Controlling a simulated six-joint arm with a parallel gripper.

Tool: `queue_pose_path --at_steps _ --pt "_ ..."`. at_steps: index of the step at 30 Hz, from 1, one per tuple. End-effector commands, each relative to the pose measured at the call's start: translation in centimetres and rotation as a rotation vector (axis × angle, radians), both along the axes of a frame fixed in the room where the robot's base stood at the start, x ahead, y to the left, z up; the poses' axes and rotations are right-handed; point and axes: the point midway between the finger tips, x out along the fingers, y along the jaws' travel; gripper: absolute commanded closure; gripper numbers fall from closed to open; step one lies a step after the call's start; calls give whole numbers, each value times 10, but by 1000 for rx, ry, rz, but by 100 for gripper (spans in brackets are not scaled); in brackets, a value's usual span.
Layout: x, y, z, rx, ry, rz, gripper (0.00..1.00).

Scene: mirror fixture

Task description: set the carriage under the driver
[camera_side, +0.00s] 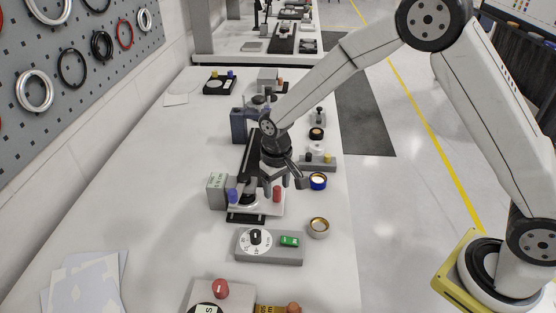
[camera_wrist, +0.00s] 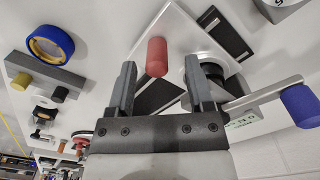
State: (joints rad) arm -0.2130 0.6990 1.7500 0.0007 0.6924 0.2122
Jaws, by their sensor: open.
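A white plate (camera_side: 262,209) that looks like the carriage lies at the near end of a black rail (camera_side: 250,152). A red knob (camera_side: 277,194) stands on it; the plate (camera_wrist: 178,28) and red knob (camera_wrist: 156,57) also show in the wrist view. A lever (camera_wrist: 262,95) with a blue knob (camera_wrist: 300,98) sits beside a dark round part (camera_wrist: 212,72). My gripper (camera_side: 284,182) is open above the plate. In the wrist view my gripper (camera_wrist: 160,64) has the red knob between its fingertips in the picture; contact is not clear. I cannot tell which part is the driver.
A grey box with a green label (camera_side: 216,188) stands left of the plate. A grey dial box (camera_side: 268,247) is nearer. A blue ring (camera_side: 318,181), a brass-coloured cup (camera_side: 318,227) and a block with knobs (camera_side: 318,162) stand on the right. The left table is mostly clear.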

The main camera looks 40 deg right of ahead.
Motion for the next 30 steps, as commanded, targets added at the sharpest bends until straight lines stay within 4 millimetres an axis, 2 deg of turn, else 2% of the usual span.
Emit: queue_pose_path --at_steps 6,13,18,30 --pt "0 0 29 1 -3 0 33" --pt "0 1 53 1 0 0 33" --pt "-1 1 60 1 1 0 33" --pt "-2 -1 60 1 -2 0 33"
